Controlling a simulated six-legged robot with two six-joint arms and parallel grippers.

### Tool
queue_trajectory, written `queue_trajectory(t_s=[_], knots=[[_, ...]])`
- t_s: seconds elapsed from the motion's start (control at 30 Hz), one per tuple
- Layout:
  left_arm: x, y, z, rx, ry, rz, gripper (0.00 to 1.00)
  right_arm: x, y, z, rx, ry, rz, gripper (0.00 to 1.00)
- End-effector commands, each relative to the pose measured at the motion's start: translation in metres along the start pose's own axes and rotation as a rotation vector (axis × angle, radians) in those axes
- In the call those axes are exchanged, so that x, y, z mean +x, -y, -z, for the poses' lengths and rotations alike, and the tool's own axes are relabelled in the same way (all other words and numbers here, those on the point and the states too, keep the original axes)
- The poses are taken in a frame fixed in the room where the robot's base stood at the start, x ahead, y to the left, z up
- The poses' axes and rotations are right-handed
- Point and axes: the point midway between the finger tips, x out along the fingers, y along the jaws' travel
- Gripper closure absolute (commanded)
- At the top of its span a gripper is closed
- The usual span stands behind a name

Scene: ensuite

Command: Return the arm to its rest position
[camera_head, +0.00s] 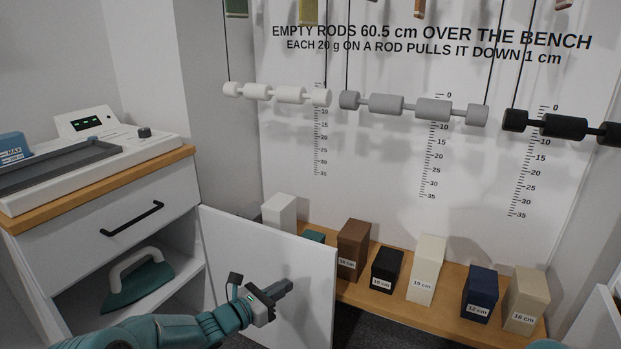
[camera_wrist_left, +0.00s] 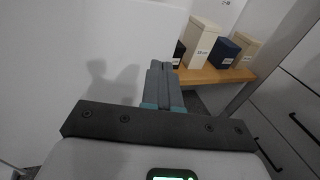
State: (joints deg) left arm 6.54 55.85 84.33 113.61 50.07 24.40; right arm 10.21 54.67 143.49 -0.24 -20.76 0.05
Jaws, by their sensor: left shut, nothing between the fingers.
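My left gripper (camera_head: 284,287) is shut and empty in the head view, at the lower middle, in front of the white open cabinet door (camera_head: 285,255). Its arm comes in from the bottom left. In the left wrist view the closed fingers (camera_wrist_left: 160,78) point away from the camera, with the white door panel (camera_wrist_left: 75,60) to their left. Whether the gripper touches the door I cannot tell. My right gripper does not show.
A white cabinet (camera_head: 120,228) stands at left, with an iron (camera_head: 138,280) on its shelf. A wooden bench (camera_head: 390,308) carries several labelled blocks, including a navy one (camera_head: 479,293). White (camera_head: 277,94), grey (camera_head: 413,108) and black (camera_head: 560,127) rods hang above it.

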Motion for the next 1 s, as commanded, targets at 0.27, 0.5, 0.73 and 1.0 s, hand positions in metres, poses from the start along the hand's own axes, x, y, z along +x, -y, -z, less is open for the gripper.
queue_trajectory(t_s=[0.27, 0.5, 0.73, 1.0], knots=[[-0.076, 0.125, 0.149, 0.145, -0.462, 0.382, 1.00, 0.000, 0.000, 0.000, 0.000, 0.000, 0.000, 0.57], [-0.209, 0.220, 0.244, 0.533, -0.775, 0.866, 1.00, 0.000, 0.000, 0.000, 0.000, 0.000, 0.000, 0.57], [-0.304, 0.258, 0.276, 1.102, -0.739, 1.286, 1.00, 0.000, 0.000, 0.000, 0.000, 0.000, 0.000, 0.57], [-0.295, 0.248, 0.274, 1.764, -0.493, 1.356, 1.00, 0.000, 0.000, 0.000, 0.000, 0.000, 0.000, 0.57]])
